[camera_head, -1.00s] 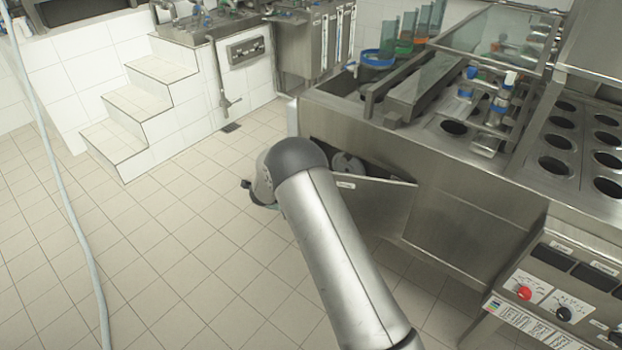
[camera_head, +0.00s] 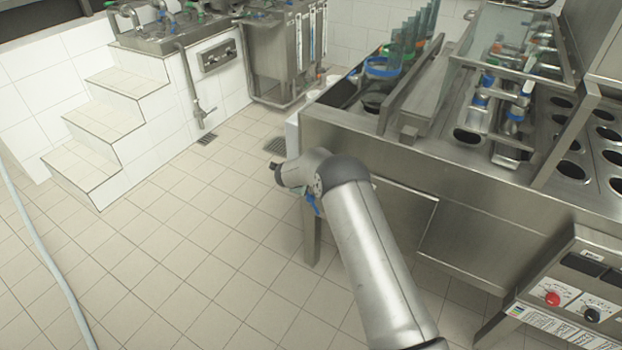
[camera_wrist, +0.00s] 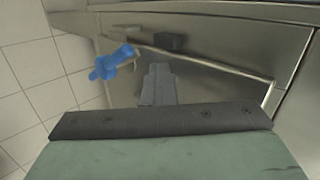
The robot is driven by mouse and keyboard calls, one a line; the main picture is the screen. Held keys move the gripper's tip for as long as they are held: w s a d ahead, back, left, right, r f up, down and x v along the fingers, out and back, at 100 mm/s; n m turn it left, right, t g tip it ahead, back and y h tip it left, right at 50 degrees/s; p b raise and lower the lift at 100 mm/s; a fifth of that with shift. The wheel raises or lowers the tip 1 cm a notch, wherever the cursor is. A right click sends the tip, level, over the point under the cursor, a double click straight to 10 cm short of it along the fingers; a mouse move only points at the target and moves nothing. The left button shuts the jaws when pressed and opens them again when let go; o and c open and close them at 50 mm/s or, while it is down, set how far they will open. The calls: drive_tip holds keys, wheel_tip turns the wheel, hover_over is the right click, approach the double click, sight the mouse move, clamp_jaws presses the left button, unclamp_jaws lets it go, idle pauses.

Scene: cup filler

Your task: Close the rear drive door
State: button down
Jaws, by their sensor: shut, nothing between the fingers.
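The rear drive door (camera_head: 405,215) is a flat steel panel low on the side of the large steel machine. In the head view it lies close to the machine's side, with no dark opening showing. I cannot tell whether it is fully flush. In the wrist view the door (camera_wrist: 205,82) fills the space ahead of my gripper, with a bright edge running along it. My gripper (camera_wrist: 158,75) is shut and empty, its fingers pointing at the panel. I cannot tell whether they touch it. My forearm hides part of the door in the head view.
A blue T-shaped part (camera_wrist: 113,63) is left of my fingers. A small dark block (camera_wrist: 155,42) is above the bright edge. The machine's leg (camera_head: 312,238) stands near my wrist. Tiled floor (camera_head: 200,260) is clear to the left; a hose (camera_head: 45,260) lies there.

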drive_tip(key=shift+w+d+r, duration=0.4)
drive_tip(key=shift+w+d, duration=0.05)
drive_tip(key=shift+s+a, duration=0.1)
drive_tip(key=s+a+r+b, duration=0.1)
drive_tip(key=s+a+r, duration=0.5)
drive_tip(key=s, duration=0.4)
drive_tip(key=shift+s+a, duration=0.2)
drive_tip(key=shift+s, duration=0.05)
